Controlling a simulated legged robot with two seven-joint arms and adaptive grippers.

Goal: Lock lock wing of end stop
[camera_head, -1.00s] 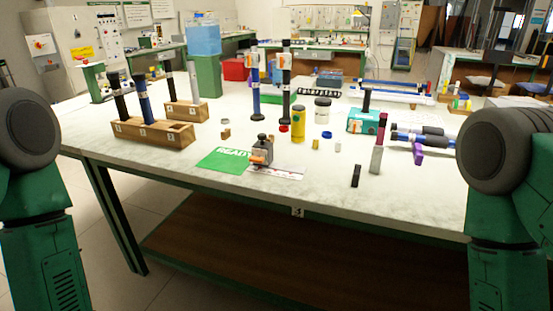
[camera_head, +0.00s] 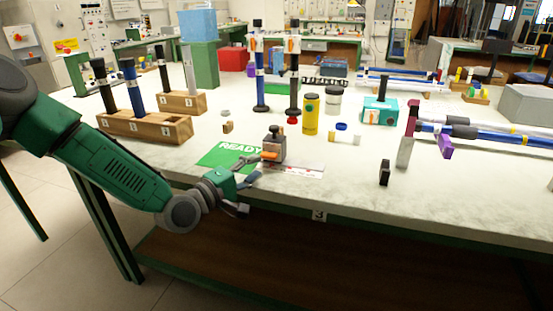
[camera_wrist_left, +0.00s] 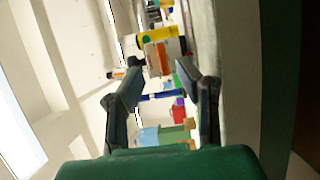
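The end stop (camera_head: 274,143) is a small grey block with a dark knob on top, standing upright near the table's front edge. Its orange lock wing (camera_head: 269,156) sits low on its left side, towards my left gripper. My left gripper (camera_head: 254,170) is open and empty, just left of and in front of the end stop, with a small gap seeming to remain. In the left wrist view the end stop (camera_wrist_left: 162,56) appears beyond and between the two spread fingers (camera_wrist_left: 168,82). Contact with the wing cannot be told. My right gripper is not in view.
A green READY card (camera_head: 218,157) lies left of the end stop and a ruler strip (camera_head: 302,168) lies right. A yellow cylinder (camera_head: 310,115) stands behind, a black block (camera_head: 384,172) to the right. Wooden racks with rods (camera_head: 145,127) stand left. The front table edge is close.

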